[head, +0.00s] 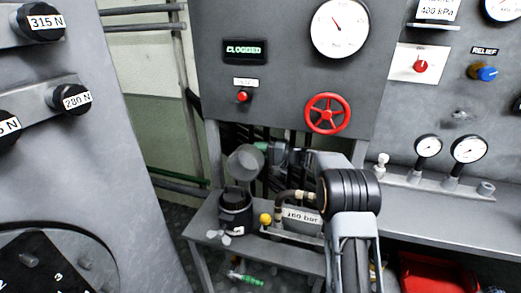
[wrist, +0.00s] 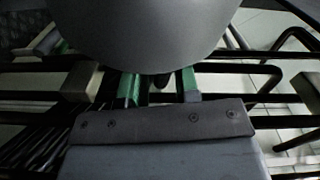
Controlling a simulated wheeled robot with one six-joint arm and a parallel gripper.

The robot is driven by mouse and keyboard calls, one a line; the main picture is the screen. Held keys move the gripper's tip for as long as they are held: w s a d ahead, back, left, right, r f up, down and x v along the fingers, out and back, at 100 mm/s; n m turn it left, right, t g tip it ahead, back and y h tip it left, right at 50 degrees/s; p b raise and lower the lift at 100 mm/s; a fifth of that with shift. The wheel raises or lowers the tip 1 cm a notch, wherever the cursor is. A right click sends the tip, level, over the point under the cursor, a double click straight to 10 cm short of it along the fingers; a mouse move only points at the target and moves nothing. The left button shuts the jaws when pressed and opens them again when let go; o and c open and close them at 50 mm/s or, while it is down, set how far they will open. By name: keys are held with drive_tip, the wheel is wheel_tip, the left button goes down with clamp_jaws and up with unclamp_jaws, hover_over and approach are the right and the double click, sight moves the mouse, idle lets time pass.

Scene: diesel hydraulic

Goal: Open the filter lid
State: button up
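The filter lid (head: 245,161) is a round grey disc in the head view, tilted up above the black filter housing (head: 236,216). The housing's top looks uncovered, with a dark inside. My gripper (head: 264,147) is at the lid's upper right edge, with a green fingertip showing. In the wrist view the grey lid (wrist: 150,30) fills the upper middle and covers the ends of my fingers. The green fingers of my gripper (wrist: 160,86) stand apart with a gap between them. I cannot tell whether they touch the lid.
The housing stands on a grey bench (head: 200,225) beside a hose and a yellow knob (head: 266,219). A panel behind bears a red handwheel (head: 327,113) and a "CLOGGED" display (head: 245,50). A green-and-white object (head: 245,278) lies below the bench. A grey cabinet (head: 90,150) stands left.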

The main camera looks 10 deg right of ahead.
drive_tip(key=shift+o, duration=0.8)
drive_tip(key=shift+a, duration=0.1)
drive_tip(key=shift+r, duration=0.15)
drive_tip(key=v, duration=0.7)
drive_tip(key=shift+d+b, duration=0.25)
drive_tip(key=shift+b, duration=0.1)
drive_tip(key=shift+s, duration=0.15)
